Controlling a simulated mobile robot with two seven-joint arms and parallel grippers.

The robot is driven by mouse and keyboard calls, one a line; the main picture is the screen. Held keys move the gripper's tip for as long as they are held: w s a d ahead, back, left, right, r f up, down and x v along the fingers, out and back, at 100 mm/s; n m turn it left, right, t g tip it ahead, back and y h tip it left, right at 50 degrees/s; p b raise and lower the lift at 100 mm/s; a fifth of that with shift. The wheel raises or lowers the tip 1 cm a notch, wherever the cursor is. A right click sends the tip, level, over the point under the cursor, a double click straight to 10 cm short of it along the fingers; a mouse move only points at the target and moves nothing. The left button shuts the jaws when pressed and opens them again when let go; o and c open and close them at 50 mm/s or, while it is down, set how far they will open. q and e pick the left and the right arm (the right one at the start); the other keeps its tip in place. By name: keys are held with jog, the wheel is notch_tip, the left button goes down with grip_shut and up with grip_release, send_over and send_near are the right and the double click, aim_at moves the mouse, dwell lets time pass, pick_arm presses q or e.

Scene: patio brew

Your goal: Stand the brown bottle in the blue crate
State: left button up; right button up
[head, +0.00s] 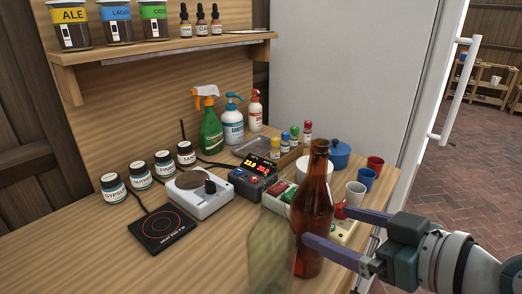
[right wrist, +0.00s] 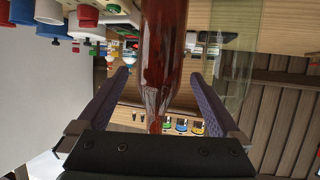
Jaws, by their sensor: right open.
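The brown bottle (head: 313,190) stands upright on the wooden bench near its front right. My right gripper (head: 324,226) is open, with one finger on each side of the bottle. In the right wrist view the bottle (right wrist: 163,45) shows between the two fingers (right wrist: 160,78), with a gap visible on both sides. I see no blue crate in either view. My left gripper is not in view.
A heat pad (head: 163,230) lies left. The bench's front left is clear.

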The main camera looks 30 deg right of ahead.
jog(key=shift+v, duration=1.05)
jog(key=shift+s+a, duration=0.15)
jog(key=shift+s, duration=0.05)
jog(key=s+a+f+n+g+y, duration=0.25)
jog(key=s+a+g, duration=0.25)
jog(key=a, duration=0.5)
jog(key=s+d+r+m+g+h, duration=0.2)
jog(key=s+g+h, duration=0.2)
jog(key=s, duration=0.4)
jog(key=shift+g, duration=0.4)
jog(key=shift+s+d, duration=0.1)
